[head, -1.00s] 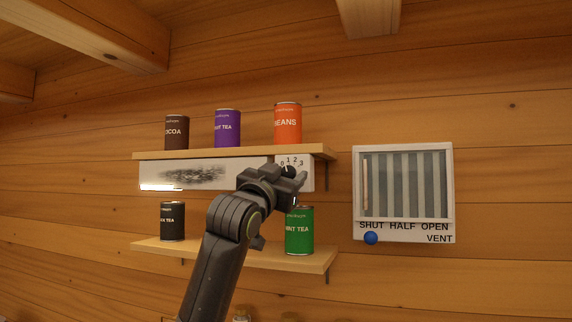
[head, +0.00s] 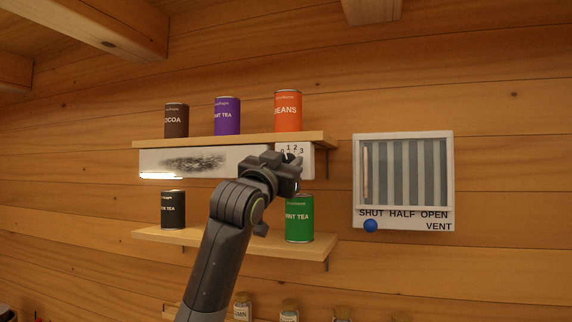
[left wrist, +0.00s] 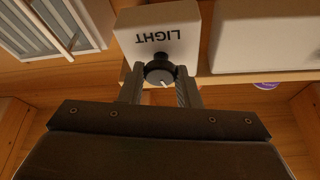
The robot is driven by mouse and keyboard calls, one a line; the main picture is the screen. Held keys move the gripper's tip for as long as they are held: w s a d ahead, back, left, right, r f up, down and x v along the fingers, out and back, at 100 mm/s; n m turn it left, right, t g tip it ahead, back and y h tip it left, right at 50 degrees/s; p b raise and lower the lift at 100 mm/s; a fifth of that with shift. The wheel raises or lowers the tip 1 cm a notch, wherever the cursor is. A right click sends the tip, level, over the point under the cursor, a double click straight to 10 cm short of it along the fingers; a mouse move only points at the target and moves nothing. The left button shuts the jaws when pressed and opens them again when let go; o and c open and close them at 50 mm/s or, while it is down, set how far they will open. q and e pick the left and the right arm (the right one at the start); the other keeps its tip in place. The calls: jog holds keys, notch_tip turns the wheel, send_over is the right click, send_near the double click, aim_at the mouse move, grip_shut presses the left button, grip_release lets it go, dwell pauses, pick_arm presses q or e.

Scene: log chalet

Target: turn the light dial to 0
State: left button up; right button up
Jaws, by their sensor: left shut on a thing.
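The light dial is a small dark knob on a white panel marked LIGHT (left wrist: 158,30), under the upper shelf. In the left wrist view the dial (left wrist: 158,72) sits between the two fingers of my left gripper (left wrist: 160,88), which are shut on it. The picture is upside down there, and the dial's white mark points down and slightly right. In the head view my left gripper (head: 291,172) covers most of the dial. The numbers 0 to 3 (head: 292,149) show above it. The lamp strip (head: 160,176) glows at the panel's left. My right gripper is not in view.
Cans, including the orange beans (head: 288,111), stand on the upper shelf (head: 200,145). The green mint tea can (head: 299,218) stands on the lower shelf just below my gripper. A vent (head: 404,180) with a blue knob (head: 370,226) is to the right. Jars (head: 290,309) stand lower down.

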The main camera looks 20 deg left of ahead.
pick_arm(q)
jog(key=n+y+b, duration=0.2)
jog(key=n, duration=0.1)
jog(key=shift+f, duration=0.15)
jog(key=shift+d+n+y+b, duration=0.1)
jog(key=shift+n+y+b, duration=1)
jog(key=shift+n, duration=1.5)
jog(key=shift+r, duration=0.2)
jog(key=o, duration=1)
